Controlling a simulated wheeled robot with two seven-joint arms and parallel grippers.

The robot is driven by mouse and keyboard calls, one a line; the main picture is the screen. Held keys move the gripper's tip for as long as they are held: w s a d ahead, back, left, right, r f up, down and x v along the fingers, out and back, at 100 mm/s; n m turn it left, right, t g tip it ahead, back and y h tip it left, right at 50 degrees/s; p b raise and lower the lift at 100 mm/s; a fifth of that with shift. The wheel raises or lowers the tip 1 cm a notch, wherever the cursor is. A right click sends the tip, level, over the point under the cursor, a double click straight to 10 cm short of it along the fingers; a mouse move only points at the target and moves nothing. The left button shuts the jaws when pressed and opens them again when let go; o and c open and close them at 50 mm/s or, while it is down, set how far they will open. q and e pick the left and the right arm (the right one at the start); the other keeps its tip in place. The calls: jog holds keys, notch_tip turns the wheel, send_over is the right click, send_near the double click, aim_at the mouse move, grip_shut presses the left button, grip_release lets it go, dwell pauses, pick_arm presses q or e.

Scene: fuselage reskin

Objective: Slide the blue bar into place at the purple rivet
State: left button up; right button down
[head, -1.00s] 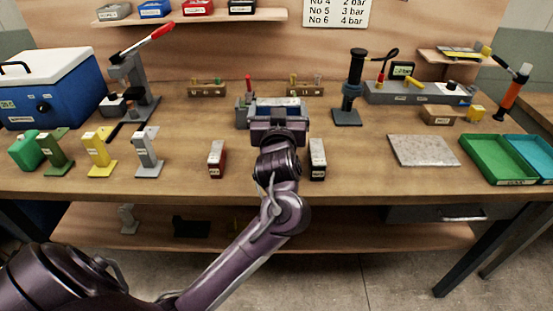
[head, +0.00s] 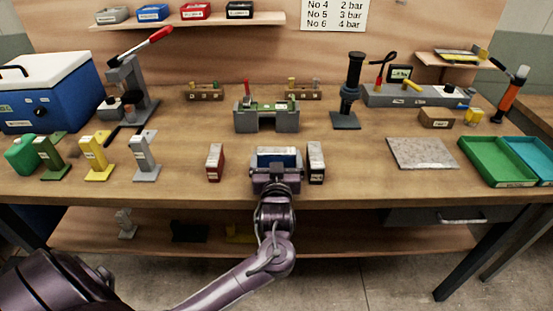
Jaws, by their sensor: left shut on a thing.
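My left gripper (head: 276,170) is shut on the blue bar (head: 278,158) near the front of the bench, between the dark red block (head: 215,162) and the dark block with a pale top (head: 315,162). The bar lies crosswise; the gripper hides its near side. Behind it, apart from it, stands a grey fixture (head: 267,120) with a green strip across its top, an open gap below and a red upright pin at its back left. I cannot make out a purple rivet. My right gripper is not in view.
Yellow (head: 95,158), grey (head: 145,155) and green stands are at the left. A black press-like tool (head: 350,95) stands right of the fixture. A grey slab (head: 422,153) and green tray (head: 495,163) lie at the right. The wood between bar and fixture is clear.

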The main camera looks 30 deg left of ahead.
pick_arm(q)
jog(key=shift+r, duration=0.1)
jog(key=o, duration=1.5)
jog(key=shift+c, duration=0.2)
jog(key=shift+s, duration=0.1)
